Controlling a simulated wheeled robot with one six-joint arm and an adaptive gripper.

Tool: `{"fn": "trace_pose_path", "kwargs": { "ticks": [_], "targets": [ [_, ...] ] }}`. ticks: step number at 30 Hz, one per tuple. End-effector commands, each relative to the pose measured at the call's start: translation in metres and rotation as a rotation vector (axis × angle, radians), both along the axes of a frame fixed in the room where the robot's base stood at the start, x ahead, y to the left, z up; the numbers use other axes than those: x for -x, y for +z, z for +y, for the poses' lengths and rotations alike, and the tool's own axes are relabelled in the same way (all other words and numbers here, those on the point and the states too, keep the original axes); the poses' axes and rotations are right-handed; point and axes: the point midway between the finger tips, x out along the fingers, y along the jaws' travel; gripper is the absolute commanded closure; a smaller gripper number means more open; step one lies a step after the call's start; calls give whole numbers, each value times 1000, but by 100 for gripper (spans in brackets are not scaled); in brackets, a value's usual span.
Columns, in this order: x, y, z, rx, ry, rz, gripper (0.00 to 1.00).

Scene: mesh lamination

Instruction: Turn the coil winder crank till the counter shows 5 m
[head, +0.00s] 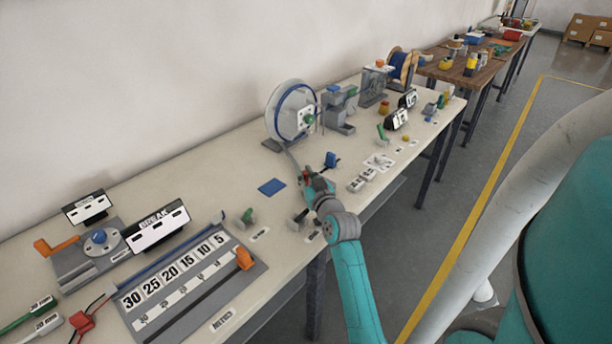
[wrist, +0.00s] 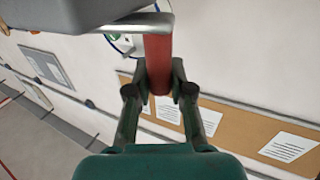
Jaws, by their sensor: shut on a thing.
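In the wrist view a red upright handle (wrist: 158,68) stands between the fingertips of my gripper (wrist: 160,88), which is shut on it. The handle meets a grey metal bar (wrist: 120,24) at its top. In the head view my gripper (head: 309,180) is over the middle of the bench, with a small red part at its tip. A clear disc with a blue ring (head: 281,127) stands upright behind it, and a grey strip runs down from the disc towards the gripper. My gripper hides the lower part of the crank. I cannot make out a counter reading.
A board (head: 230,299) marked 30 to 5 and "METRES" lies at front left, with an orange slider (head: 244,259) near its 5 end. A sign reading "BREAK" (head: 158,229) stands behind it. A blue pad (head: 272,187) lies left of my gripper. Grey blocks (head: 340,108) stand behind right.

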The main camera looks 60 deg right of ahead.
Motion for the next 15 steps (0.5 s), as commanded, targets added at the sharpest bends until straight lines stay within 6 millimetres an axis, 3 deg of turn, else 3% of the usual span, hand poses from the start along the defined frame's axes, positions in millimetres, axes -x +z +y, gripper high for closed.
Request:
{"fn": "trace_pose_path", "kwargs": {
  "ticks": [15],
  "targets": [
    [-5,-5,-4,-2,-133,7,100]
  ]
}}
